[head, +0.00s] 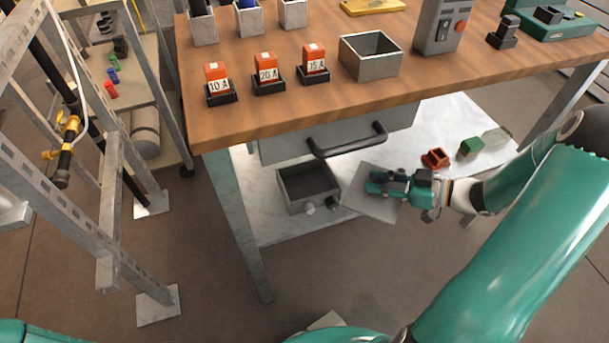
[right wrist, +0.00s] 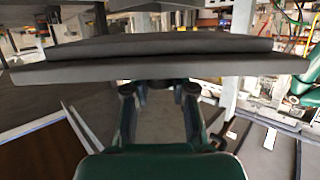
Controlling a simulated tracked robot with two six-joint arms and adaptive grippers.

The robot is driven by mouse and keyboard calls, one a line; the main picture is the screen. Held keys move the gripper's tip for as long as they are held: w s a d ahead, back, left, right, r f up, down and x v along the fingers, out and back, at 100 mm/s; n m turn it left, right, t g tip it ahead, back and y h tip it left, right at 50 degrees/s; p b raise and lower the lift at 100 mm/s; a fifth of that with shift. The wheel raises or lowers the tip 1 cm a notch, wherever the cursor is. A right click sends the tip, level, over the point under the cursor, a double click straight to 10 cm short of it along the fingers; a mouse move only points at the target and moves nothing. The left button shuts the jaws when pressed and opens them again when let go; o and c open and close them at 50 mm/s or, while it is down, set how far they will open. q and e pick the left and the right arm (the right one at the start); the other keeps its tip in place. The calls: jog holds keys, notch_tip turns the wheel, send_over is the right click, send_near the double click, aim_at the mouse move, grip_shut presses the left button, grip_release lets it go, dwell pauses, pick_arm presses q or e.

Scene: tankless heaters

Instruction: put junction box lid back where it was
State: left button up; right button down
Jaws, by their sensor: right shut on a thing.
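The junction box lid (head: 368,207) is a flat light-grey plate in the head view, held over the front of the lower shelf. My right gripper (head: 374,184) is shut on it and hides part of it. In the right wrist view the lid (right wrist: 160,68) shows edge-on as a wide dark plate across both fingers (right wrist: 158,92). The junction box (head: 284,190) is an open grey box with an empty-looking inside on the lower shelf, left of the lid and apart from it. Round fittings stick out of its front. My left gripper does not show.
A workbench (head: 240,120) with a drawer handle (head: 347,142) overhangs the lower shelf (head: 270,229). A bench leg (head: 237,220) stands left of the box; a metal frame (head: 75,215) is farther left.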

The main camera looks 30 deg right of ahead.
jog(key=b+x, duration=0.2)
jog(key=x, duration=0.4)
jog(key=r+b+x, duration=0.1)
jog(key=b+x, duration=0.1)
jog(key=x, duration=0.3)
jog(key=b+x, duration=0.3)
jog(key=x, duration=0.3)
jog(key=shift+w+a, duration=0.25)
jog(key=shift+w, duration=0.25)
jog(key=shift+r, duration=0.15)
jog(key=c, duration=1)
grip_release()
jog(key=shift+o, duration=0.2)
